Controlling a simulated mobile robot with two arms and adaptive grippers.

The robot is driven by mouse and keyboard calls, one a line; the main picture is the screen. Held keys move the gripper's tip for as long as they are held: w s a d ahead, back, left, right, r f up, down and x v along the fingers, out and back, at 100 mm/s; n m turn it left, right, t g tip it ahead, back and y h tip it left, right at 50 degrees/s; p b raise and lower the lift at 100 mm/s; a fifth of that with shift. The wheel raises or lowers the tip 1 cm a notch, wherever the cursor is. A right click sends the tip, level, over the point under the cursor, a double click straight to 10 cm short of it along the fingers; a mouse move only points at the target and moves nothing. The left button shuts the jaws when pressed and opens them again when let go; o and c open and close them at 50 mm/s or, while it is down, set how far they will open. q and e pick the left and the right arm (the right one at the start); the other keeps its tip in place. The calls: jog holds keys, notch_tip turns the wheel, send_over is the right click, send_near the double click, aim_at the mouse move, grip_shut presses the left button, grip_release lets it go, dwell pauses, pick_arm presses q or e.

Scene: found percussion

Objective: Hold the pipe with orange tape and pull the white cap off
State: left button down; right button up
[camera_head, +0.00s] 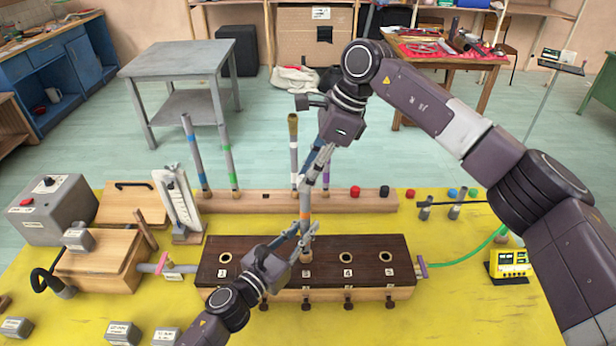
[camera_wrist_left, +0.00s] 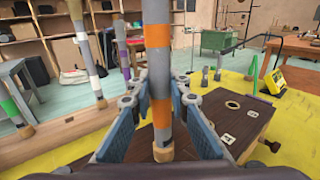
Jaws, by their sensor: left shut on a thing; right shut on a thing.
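The pipe with orange tape (camera_head: 305,198) stands upright over the dark-topped box with numbered holes. In the left wrist view the pipe (camera_wrist_left: 159,90) shows grey and orange bands between the fingers, with a wooden foot below. My left gripper (camera_head: 304,238) is shut on its lower part, one finger on each side. My right gripper (camera_head: 312,175) comes down from above and is shut at the pipe's upper end. The white cap cannot be made out; the right fingers cover that spot.
The numbered box (camera_head: 376,246) lies on the yellow table. Behind it a long wooden rack (camera_head: 258,203) holds several taped pipes and small coloured caps. A white gauge stand (camera_head: 181,205) is at left, and a yellow device (camera_head: 508,264) is at right.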

aim_at(299, 179)
jog(key=shift+r, duration=0.3)
jog(key=shift+r, duration=1.4)
pick_arm(q)
jog(key=c, duration=1.7)
grip_release()
jog(key=shift+c, duration=0.2)
jog(key=shift+a, duration=0.1)
